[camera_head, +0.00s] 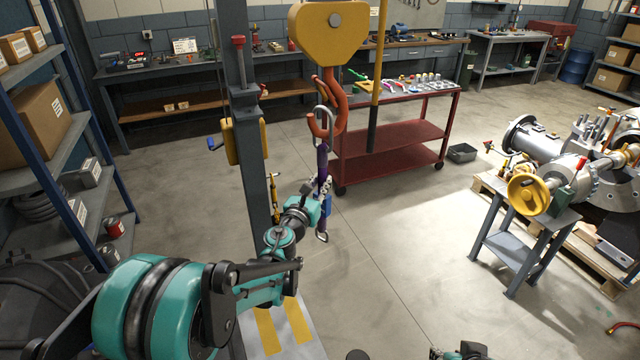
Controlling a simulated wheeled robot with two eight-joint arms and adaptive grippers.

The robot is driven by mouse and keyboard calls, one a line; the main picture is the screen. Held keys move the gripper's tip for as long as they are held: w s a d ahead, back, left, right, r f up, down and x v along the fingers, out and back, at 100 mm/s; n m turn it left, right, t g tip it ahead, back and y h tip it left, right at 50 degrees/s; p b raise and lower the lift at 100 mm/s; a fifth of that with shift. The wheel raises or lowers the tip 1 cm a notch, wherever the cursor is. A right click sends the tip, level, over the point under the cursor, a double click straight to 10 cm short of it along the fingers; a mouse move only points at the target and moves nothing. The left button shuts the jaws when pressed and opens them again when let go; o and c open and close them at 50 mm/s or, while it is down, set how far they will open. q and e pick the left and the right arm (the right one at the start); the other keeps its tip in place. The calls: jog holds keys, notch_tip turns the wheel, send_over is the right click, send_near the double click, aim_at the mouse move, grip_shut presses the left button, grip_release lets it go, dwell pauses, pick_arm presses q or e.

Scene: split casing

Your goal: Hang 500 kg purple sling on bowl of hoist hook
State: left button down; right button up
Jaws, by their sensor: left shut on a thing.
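The orange hoist hook (341,112) hangs from a yellow block (328,32) at top centre, its bowl low and open to the left. The purple sling (322,158) hangs upright just below the bowl. A silver link (320,115) at its top overlaps the hook in the picture; I cannot tell whether it rests in the bowl or stands in front. A metal piece (322,236) shows at the sling's lower end. My left gripper (323,188) is shut on the sling below the hook. Part of my right arm shows at the bottom edge; its fingers are unclear.
A grey steel column (243,110) stands close left of the hook, behind my left arm. A yellow-and-black bar (376,90) hangs right of the hook. A red cart (400,150) with tools stands behind. A stand with a yellow handwheel (528,194) is at right. The middle floor is clear.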

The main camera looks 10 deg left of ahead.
pick_arm(q)
jog(key=shift+w+d+f+b, duration=0.15)
jog(key=shift+d+f+b, duration=0.05)
jog(key=shift+f+b, duration=0.5)
jog(key=shift+w+d+f+b, duration=0.1)
jog(key=shift+d+f+b, duration=0.1)
jog(key=shift+f+b, duration=0.45)
jog(key=shift+f, duration=0.15)
jog(key=shift+w+d+f+b, duration=0.1)
jog(key=shift+f+b, duration=0.85)
jog(key=shift+f, duration=0.3)
jog(key=c, duration=1.3)
grip_release()
